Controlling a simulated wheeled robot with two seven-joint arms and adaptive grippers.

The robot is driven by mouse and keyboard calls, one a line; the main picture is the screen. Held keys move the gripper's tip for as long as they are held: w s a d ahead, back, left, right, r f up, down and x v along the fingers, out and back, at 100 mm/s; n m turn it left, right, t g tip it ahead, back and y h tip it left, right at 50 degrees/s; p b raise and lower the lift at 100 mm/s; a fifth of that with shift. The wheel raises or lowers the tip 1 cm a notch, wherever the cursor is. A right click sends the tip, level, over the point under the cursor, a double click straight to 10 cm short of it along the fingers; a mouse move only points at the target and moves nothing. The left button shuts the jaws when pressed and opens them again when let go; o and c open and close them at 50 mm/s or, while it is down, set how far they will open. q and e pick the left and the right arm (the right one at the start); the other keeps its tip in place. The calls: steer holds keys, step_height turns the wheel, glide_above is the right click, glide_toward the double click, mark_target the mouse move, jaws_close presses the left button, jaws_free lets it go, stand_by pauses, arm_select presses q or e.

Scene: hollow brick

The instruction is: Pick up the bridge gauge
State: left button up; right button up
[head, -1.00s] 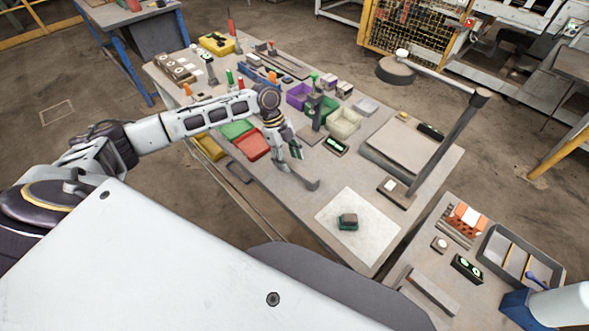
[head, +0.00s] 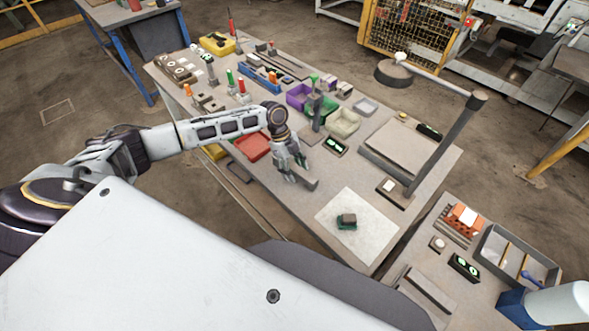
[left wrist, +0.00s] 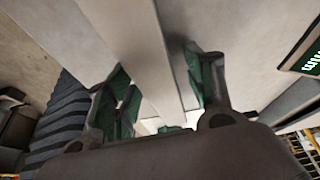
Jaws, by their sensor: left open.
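A grey piece with a short upturned end, which looks like the bridge gauge (head: 309,184), lies on the workbench just left of the pale mat. My left gripper (head: 293,175) is right over it, pointing down, and hides its far part. In the left wrist view, a pale grey bar, apparently the gauge (left wrist: 158,60), runs between the two green-padded fingers of my left gripper (left wrist: 160,95). The fingers are open, with one on each side of the bar. I cannot tell whether either finger touches it. My right gripper is not in view.
A small dark and green block (head: 347,222) sits on the pale mat (head: 365,235). A red tray (head: 252,146) is left of the gripper, and a dark case with green displays (head: 335,145) is behind it. A lamp post (head: 440,150) rises at the bench's right.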

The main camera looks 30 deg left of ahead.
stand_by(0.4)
arm_select(q)
jaws_close()
